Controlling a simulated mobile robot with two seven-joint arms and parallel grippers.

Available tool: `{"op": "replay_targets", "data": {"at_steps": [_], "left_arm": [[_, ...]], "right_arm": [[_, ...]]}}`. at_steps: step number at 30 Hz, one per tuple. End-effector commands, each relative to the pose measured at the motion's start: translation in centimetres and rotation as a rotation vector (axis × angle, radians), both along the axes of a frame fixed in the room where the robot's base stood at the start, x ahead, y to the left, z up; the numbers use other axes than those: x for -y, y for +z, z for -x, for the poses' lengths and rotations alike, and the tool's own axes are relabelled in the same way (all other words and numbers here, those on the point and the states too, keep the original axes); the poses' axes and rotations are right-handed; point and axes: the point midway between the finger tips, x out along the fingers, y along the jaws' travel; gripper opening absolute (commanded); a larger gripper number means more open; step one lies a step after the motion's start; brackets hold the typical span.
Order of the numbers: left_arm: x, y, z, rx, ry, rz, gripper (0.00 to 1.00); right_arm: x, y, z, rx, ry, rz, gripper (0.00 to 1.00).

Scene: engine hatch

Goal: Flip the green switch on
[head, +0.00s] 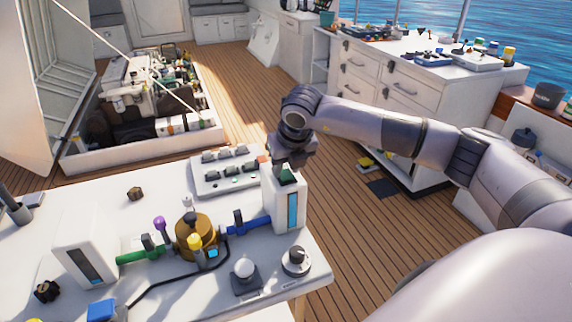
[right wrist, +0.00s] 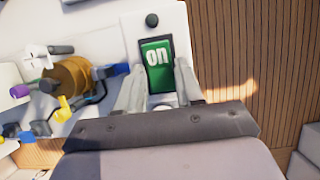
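The green switch (right wrist: 157,62) shows in the right wrist view, set in the top of a white box (right wrist: 178,22). It bears the white word "on"; its upper end looks darker green. In the head view the switch (head: 288,177) is partly hidden under my right gripper (head: 291,163), on the white box (head: 284,208) with a blue side panel. In the right wrist view my right gripper (right wrist: 158,72) is open and empty, with one finger on each side of the switch's lower part. I cannot tell whether it touches the switch. My left gripper is not in view.
A white table (head: 170,195) carries a brass cylinder (head: 196,236) with coloured valves, a button panel (head: 230,170), a knob (head: 296,261) and a white ball control (head: 245,268). An open engine hatch (head: 140,150) lies behind left.

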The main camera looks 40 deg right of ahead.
Motion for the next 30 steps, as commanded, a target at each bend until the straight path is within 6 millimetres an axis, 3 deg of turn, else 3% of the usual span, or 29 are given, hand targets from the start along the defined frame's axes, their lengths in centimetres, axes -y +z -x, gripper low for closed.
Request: {"op": "replay_targets", "data": {"at_steps": [1, 3, 10, 30], "left_arm": [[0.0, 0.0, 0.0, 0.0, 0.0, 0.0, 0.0], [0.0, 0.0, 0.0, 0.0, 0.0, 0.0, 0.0], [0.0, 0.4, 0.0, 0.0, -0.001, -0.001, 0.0], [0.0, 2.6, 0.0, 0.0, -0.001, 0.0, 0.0]], "right_arm": [[0.0, 0.0, 0.0, 0.0, 0.0, 0.0, 0.18], [0.0, 0.0, 0.0, 0.0, 0.0, -0.001, 0.01], [0.0, 0.2, -0.2, -0.027, -0.001, -0.007, 0.01], [0.3, 0.3, -1.1, -0.316, -0.001, -0.076, 0.01]]}}
